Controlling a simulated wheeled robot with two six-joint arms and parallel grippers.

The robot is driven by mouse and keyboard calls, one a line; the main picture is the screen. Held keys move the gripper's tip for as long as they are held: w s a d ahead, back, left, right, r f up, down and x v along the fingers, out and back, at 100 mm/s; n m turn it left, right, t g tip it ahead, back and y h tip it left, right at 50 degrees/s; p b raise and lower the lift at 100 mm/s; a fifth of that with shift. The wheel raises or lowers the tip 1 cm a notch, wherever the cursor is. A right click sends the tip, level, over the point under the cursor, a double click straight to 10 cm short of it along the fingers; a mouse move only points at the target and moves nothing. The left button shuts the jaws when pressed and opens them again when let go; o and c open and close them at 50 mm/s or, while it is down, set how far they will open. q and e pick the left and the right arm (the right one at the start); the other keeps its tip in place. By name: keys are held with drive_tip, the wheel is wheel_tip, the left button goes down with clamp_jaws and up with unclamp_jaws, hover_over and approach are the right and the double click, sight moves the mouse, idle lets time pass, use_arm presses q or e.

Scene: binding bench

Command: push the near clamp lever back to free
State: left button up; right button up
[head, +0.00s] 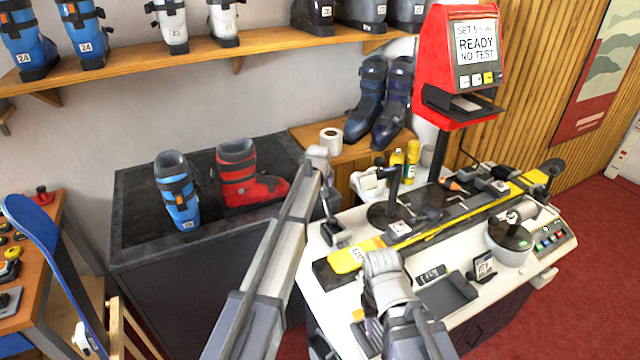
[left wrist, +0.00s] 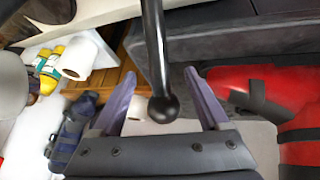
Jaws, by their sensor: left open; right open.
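The near clamp (head: 337,237) is a dark block at the left end of the bench, by the tip of the yellow and black ski (head: 350,259). Its black lever (left wrist: 153,45) has a round knob (left wrist: 163,109), seen in the left wrist view between my left gripper's fingers. My left gripper (left wrist: 163,80) is open, with a finger on either side of the knob and gaps visible. In the head view my left wrist covers much of the lever. My right gripper (head: 370,325) is open and low at the bench's front edge, partly hidden by its own arm.
The red boot (head: 250,180) and blue boot (head: 177,190) stand on the dark counter (head: 140,240) at left. A white roll (head: 331,138) sits behind the bench. A red display machine (head: 460,60) reads "READY NO TEST". A black tray (head: 447,295) lies on the bench front.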

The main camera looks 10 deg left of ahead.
use_arm(q)
drive_tip(key=p+v, duration=0.3)
drive_tip(key=v, duration=0.2)
drive_tip(key=shift+r, duration=0.1)
